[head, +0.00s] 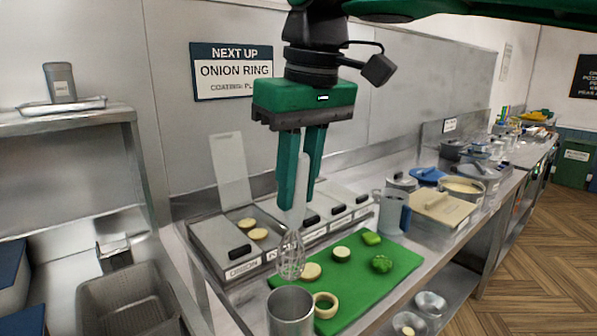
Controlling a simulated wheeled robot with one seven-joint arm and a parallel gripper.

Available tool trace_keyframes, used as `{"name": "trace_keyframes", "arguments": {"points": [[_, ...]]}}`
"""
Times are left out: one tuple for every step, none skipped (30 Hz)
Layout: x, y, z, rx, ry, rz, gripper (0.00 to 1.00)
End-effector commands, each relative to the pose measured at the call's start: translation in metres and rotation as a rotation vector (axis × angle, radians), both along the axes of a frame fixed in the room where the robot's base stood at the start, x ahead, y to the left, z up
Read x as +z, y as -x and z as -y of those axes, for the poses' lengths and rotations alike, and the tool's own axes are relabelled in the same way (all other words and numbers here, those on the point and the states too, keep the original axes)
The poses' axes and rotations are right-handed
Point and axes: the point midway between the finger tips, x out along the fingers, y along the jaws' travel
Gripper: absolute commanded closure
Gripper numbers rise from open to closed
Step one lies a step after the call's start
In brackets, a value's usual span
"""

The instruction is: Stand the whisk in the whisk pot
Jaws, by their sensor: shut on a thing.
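My gripper (302,196) points down and is shut on the white handle of the whisk (291,258). The whisk hangs upright, wire end down, its lower wires in front of the green board as seen here. The whisk pot, which I take to be the open steel cylinder (290,312) at the bottom of the head view, stands in front of the whisk. The whisk's wires appear just above and behind its rim, outside it. The inside bottom of the cylinder is hidden.
A green board (390,283) holds onion pieces, a ring and green vegetable pieces. Lidded bins (225,248) line the back of the counter. A grey jug (392,212) and a beige-lidded container (440,212) stand to the right. A wire basket (130,300) is at left.

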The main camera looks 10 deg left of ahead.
Motion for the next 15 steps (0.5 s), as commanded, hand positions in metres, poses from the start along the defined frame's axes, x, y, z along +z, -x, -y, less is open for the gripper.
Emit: {"name": "trace_keyframes", "arguments": {"points": [[0.000, 0.001, -0.001, 0.002, 0.002, -0.002, 1.00], [-0.001, 0.001, -0.001, 0.003, 0.004, -0.004, 1.00], [-0.002, 0.002, -0.002, 0.005, 0.005, -0.004, 1.00], [-0.002, 0.002, -0.003, 0.006, 0.005, -0.004, 1.00], [-0.004, 0.002, -0.003, 0.007, 0.006, -0.004, 1.00], [-0.005, 0.003, -0.004, 0.008, 0.005, -0.003, 1.00], [-0.007, 0.003, -0.005, 0.010, 0.006, -0.004, 1.00], [-0.009, 0.003, -0.005, 0.011, 0.006, -0.004, 1.00], [-0.012, 0.004, -0.006, 0.013, 0.007, -0.004, 1.00], [-0.015, 0.004, -0.006, 0.013, 0.007, -0.004, 1.00], [-0.017, 0.004, -0.006, 0.013, 0.007, -0.003, 1.00], [-0.020, 0.004, -0.007, 0.013, 0.006, -0.003, 1.00], [-0.023, 0.005, -0.007, 0.014, 0.007, -0.004, 1.00], [-0.026, 0.005, -0.007, 0.015, 0.007, -0.004, 1.00], [-0.029, 0.005, -0.008, 0.015, 0.007, -0.002, 1.00]]}}
